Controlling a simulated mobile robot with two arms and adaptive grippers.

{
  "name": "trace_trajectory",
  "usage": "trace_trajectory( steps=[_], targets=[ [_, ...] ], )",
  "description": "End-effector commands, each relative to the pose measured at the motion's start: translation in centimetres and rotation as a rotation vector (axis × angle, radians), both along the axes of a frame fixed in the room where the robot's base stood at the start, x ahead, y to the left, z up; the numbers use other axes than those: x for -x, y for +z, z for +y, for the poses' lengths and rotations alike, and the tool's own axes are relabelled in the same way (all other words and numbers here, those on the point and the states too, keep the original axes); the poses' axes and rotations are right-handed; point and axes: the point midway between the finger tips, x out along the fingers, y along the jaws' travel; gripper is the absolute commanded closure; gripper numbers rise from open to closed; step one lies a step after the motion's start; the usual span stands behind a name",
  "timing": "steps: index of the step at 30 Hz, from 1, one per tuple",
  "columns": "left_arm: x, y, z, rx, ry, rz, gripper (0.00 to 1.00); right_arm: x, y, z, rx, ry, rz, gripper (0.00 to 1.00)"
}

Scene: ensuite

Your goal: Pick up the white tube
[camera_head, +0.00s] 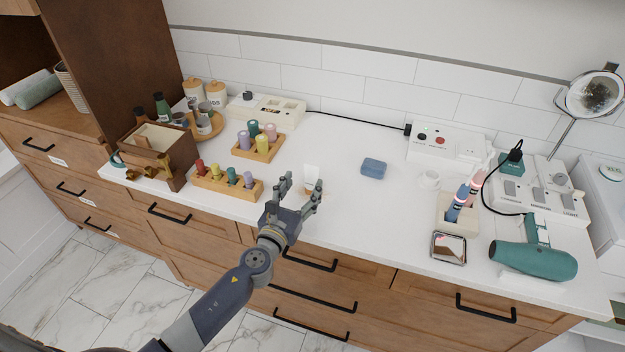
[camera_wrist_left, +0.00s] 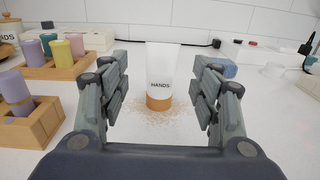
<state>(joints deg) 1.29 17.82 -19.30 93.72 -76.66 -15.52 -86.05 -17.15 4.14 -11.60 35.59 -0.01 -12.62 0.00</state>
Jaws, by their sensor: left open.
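The white tube (camera_head: 311,178) stands upright on the white counter, just beyond my left gripper in the head view. In the left wrist view the tube (camera_wrist_left: 160,78) reads "HANDS" and has an orange-brown cap at its base. Brownish specks lie on the counter around its foot. My left gripper (camera_head: 302,188) is open, with one finger to each side of the tube's line. In the left wrist view the tube appears centred between the fingers of the gripper (camera_wrist_left: 162,90), and neither finger visibly touches it. My right gripper is not in view.
A wooden rack of coloured bottles (camera_head: 228,186) stands left of the gripper, with a second rack (camera_head: 258,150) behind it. A blue box (camera_head: 373,168) lies to the right. Farther right are a toothbrush holder (camera_head: 458,212) and a green hair dryer (camera_head: 533,260). The counter around the blue box is clear.

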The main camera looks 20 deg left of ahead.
Motion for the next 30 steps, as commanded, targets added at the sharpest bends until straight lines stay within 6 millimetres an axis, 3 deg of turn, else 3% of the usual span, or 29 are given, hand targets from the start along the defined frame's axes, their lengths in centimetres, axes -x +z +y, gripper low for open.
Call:
trace_trajectory(
  steps=[5, 18, 27, 28, 30],
  targets=[
    [-1.3, 0.0, -0.2, 0.001, 0.0, 0.0, 0.42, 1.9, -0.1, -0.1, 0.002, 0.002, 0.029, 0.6],
    [-6.0, -0.9, -0.7, 0.001, 0.0, 0.0, 0.42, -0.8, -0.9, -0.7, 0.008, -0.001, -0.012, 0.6],
    [-6.5, -0.9, -0.7, 0.002, 0.0, 0.001, 0.42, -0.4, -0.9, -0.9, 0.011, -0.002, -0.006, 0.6],
    [-6.5, -0.9, -0.7, 0.002, 0.0, 0.001, 0.44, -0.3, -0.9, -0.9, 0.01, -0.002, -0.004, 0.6],
    [-6.5, -0.9, -0.7, 0.002, 0.0, 0.001, 0.6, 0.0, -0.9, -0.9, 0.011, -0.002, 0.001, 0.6]
  ],
)
